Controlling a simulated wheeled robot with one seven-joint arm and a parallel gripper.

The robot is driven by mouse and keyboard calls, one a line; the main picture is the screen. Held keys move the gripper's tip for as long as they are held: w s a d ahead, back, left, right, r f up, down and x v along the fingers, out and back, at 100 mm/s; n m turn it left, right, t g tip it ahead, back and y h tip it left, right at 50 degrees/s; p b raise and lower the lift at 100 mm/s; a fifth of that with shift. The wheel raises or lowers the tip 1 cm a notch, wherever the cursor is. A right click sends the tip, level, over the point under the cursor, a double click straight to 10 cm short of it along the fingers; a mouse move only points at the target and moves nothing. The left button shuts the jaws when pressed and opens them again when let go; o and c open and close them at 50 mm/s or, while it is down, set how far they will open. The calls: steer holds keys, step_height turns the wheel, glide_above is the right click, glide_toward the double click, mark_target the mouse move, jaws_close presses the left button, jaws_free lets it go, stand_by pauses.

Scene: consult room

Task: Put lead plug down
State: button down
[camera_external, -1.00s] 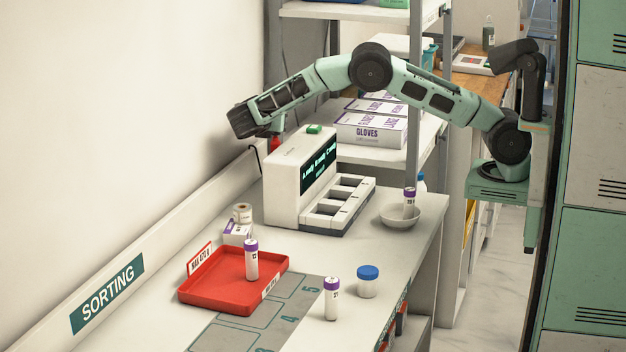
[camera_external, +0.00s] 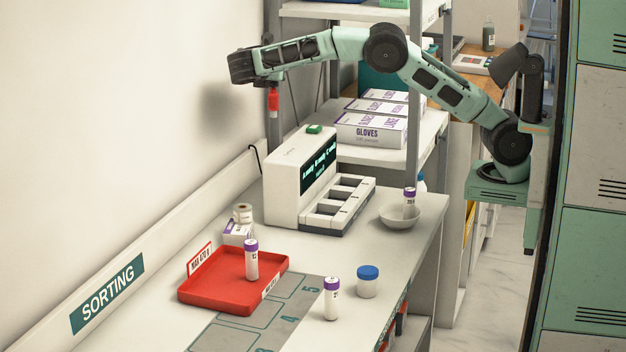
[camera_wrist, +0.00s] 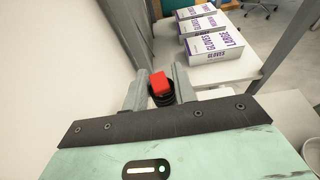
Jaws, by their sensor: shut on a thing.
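My gripper (camera_external: 273,86) is shut on the lead plug (camera_external: 273,103), a small red piece that hangs below the fingers, high above the back of the counter near the wall. In the wrist view, the red plug (camera_wrist: 160,84) with a dark ribbed part sits between the two grey fingers of my gripper (camera_wrist: 158,94). The plug is in the air, clear of the white machine (camera_external: 290,180) that stands below it. The plug's lower end is hidden in the wrist view.
A shelf with glove boxes (camera_external: 368,131) stands behind the machine. On the counter (camera_external: 400,262) are a red tray (camera_external: 215,297) holding a purple-capped tube, another tube (camera_external: 331,300), a blue-lidded jar (camera_external: 367,283) and a bowl (camera_external: 392,220) with a tube.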

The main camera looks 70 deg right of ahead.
steer(key=s+a+n+t+y+p, duration=0.1)
steer(key=s+a+n+t, duration=0.25)
steer(key=s+a, duration=0.95)
steer(key=s+a+n+t+y+p, duration=0.1)
steer(key=s+a+n+t, duration=0.25)
steer(key=s+a, duration=0.9)
steer(key=w+a+f, duration=0.2)
steer(key=f, duration=0.8)
steer(key=w+a+f+m+p, duration=0.1)
steer(key=w+a+f, duration=0.1)
steer(key=f, duration=0.9)
steer(key=c, duration=1.1)
jaws_free()
steer(key=shift+f, duration=0.1)
